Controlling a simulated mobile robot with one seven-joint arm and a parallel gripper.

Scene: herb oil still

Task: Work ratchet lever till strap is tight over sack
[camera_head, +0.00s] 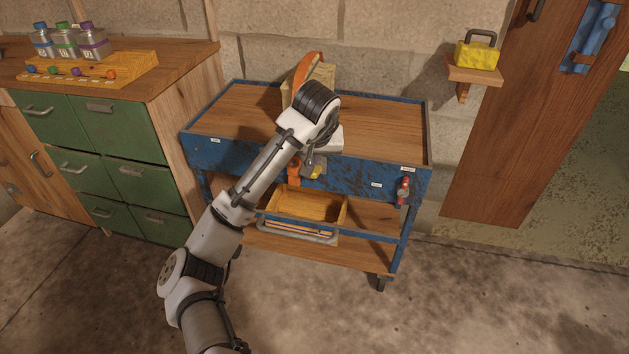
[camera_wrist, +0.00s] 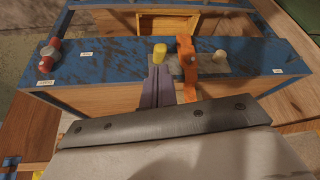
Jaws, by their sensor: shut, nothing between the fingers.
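A tan sack (camera_head: 327,76) stands at the back of the blue cart's wooden top, partly hidden by my arm. An orange strap (camera_head: 308,69) arches over it. The strap's lower end (camera_wrist: 186,57) hangs down the cart's blue front across a grey plate (camera_wrist: 206,66). A yellow knob (camera_wrist: 159,53), seemingly the ratchet lever's grip, sticks out beside the strap; it also shows in the head view (camera_head: 317,172). My gripper (camera_wrist: 157,72) is shut and empty, its fingertips right by the yellow knob. I cannot tell if they touch. A pale peg (camera_wrist: 220,57) is on the strap's other side.
A red-handled fitting (camera_head: 403,190) sticks out at the cart front's right end. Green drawers (camera_head: 126,135) stand left; a yellow padlock-shaped object (camera_head: 477,55) rests on a wall shelf. The floor before the cart is clear.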

